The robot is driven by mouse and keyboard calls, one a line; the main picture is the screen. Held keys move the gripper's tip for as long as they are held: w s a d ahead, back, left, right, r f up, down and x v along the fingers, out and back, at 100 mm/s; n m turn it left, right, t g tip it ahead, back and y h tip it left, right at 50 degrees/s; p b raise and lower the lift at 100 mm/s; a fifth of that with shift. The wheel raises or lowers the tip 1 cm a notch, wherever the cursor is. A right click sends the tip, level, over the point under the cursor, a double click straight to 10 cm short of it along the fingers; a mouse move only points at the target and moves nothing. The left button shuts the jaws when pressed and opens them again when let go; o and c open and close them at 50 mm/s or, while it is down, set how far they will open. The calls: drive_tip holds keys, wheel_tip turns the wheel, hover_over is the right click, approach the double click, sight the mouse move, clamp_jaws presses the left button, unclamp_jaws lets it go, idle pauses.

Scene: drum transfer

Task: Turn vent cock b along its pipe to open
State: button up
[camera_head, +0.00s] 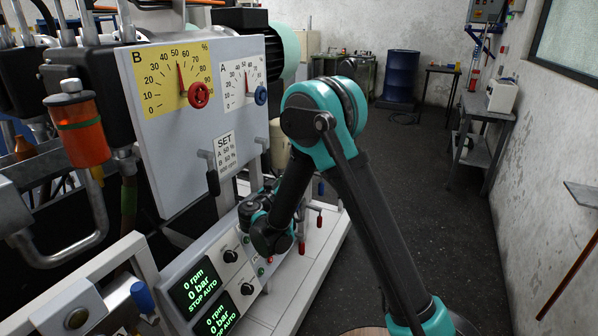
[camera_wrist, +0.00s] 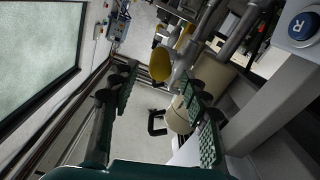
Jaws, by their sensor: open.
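In the head view, small cocks with red handles (camera_head: 302,245) stand at the machine's base, just right of my arm's lower end. Another red handle (camera_head: 319,218) and a blue handle (camera_head: 321,188) show farther back. I cannot tell which one is vent cock b, or its turn. In the wrist view my gripper (camera_wrist: 160,105) is open, with its two dark green ridged fingers wide apart and nothing held between them. Grey pipes (camera_wrist: 212,35) run beyond the right finger. No cock can be made out clearly there.
The dial panel (camera_head: 200,110) and the control box with green displays (camera_head: 205,295) stand close to my arm. In the wrist view a blue button marked R (camera_wrist: 302,27) is at upper right, and a yellow round thing (camera_wrist: 160,65) lies beyond the fingers.

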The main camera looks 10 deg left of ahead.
drive_tip(key=shift+x, duration=3.2)
clamp_jaws()
